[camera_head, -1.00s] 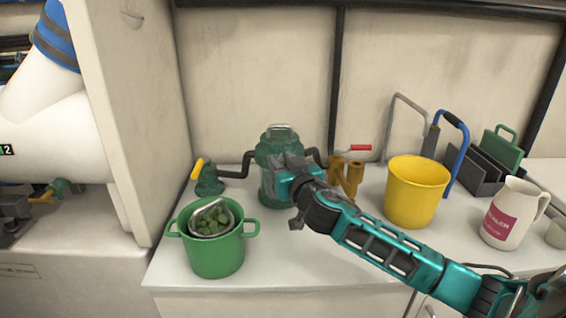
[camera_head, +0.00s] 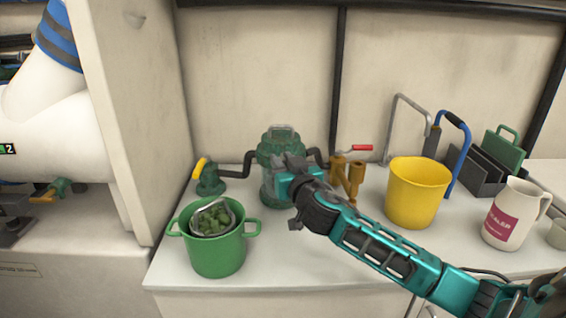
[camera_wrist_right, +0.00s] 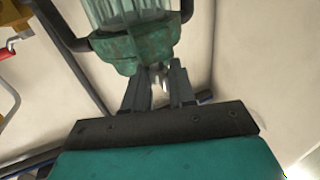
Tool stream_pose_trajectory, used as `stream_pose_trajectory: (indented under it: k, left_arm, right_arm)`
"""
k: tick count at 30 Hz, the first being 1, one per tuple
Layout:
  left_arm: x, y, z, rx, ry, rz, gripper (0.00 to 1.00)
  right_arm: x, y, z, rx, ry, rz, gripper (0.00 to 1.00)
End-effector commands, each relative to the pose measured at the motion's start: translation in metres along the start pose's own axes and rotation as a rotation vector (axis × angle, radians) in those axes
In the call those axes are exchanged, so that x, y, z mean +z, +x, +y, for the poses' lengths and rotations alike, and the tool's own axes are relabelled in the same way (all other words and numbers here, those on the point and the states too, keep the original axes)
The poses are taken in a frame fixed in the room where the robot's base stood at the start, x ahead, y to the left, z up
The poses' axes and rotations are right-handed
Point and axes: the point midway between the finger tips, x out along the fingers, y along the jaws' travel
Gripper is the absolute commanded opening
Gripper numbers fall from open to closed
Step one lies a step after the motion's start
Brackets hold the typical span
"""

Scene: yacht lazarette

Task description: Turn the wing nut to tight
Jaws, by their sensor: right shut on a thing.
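The green strainer (camera_head: 272,190) with a ribbed clear bowl stands at the back of the white counter, with black hoses at both sides. In the right wrist view the strainer (camera_wrist_right: 140,45) appears at the top, its green end toward my fingers. My right gripper (camera_wrist_right: 160,82) is shut on a small pale metal piece, the wing nut (camera_wrist_right: 159,88), by that green end. The fingers hide most of the nut, so its angle cannot be read. In the head view my right gripper (camera_head: 288,163) is in front of the strainer's upper part. My left gripper is not in view.
A green pot (camera_head: 217,255) with a strainer basket (camera_head: 212,219) holding green stuff stands at front left. A yellow bucket (camera_head: 415,195) and a white jug (camera_head: 510,215) stand to the right. A red-handled brass valve (camera_head: 345,175) is just right of the strainer.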

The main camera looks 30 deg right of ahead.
Motion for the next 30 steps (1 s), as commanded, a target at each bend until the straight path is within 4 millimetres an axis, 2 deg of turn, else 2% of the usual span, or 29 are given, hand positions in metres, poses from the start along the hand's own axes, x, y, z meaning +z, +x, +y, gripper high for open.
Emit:
stream_pose_trajectory:
  k: [1,12,13,18,21,30]
  left_arm:
    - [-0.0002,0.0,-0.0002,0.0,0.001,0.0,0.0]
    - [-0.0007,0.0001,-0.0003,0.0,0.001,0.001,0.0]
    - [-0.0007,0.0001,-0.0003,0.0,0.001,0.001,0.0]
    - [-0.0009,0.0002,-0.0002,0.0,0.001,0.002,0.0]
    - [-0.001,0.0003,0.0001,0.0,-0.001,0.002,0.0]
    - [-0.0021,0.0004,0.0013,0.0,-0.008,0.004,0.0]
  right_arm:
    - [-0.0021,0.002,0.0073,0.019,-0.006,0.003,0.0]
    - [-0.0023,0.0021,0.0075,0.019,-0.006,0.003,0.0]
    - [-0.0023,0.0022,0.0075,0.02,-0.006,0.003,0.28]
    - [-0.0025,0.0018,0.0062,0.016,-0.005,0.004,0.44]
    - [-0.0021,0.0014,0.0049,0.013,-0.004,0.003,0.53]
    - [-0.0012,-0.0021,0.0023,0.006,-0.001,0.002,0.53]
